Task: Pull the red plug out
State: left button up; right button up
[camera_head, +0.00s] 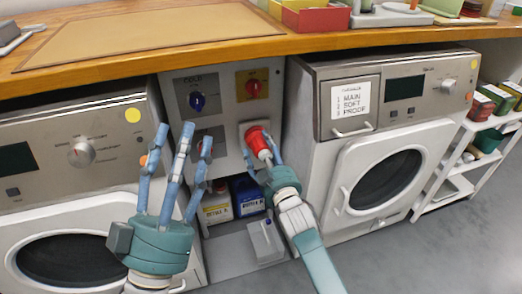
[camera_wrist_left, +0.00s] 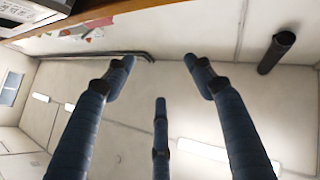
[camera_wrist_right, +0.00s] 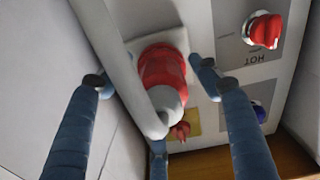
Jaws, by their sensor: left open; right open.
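The red plug (camera_head: 257,141) sits in a pale socket on the grey panel between two washing machines. In the right wrist view the plug (camera_wrist_right: 163,68) has a whitish rear end, and a pale grey cable (camera_wrist_right: 112,62) runs past it. My right gripper (camera_head: 259,161) is open in front of the plug. Its fingers (camera_wrist_right: 152,100) stand on either side of the plug, with one below; I see no clear contact. My left gripper (camera_head: 184,139) is open and empty, raised before the left machine and the panel's left edge.
The panel also carries a blue knob (camera_head: 197,101), a red knob on yellow (camera_head: 254,87) and a red HOT knob (camera_wrist_right: 264,30). Bottles (camera_head: 248,196) stand below. The wooden counter (camera_head: 200,52) overhangs above; the right machine (camera_head: 385,120) stands close beside the plug.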

aim_at(265, 159)
pick_arm(q)
jog(key=shift+s+a+r+t, duration=0.1)
jog(key=shift+s+r+t, duration=0.4)
jog(key=shift+s+r, duration=0.35)
pick_arm(e)
jog(key=shift+w+a, duration=0.15)
jog(key=shift+w, duration=0.35)
pick_arm(q)
jog(key=shift+w, duration=0.1)
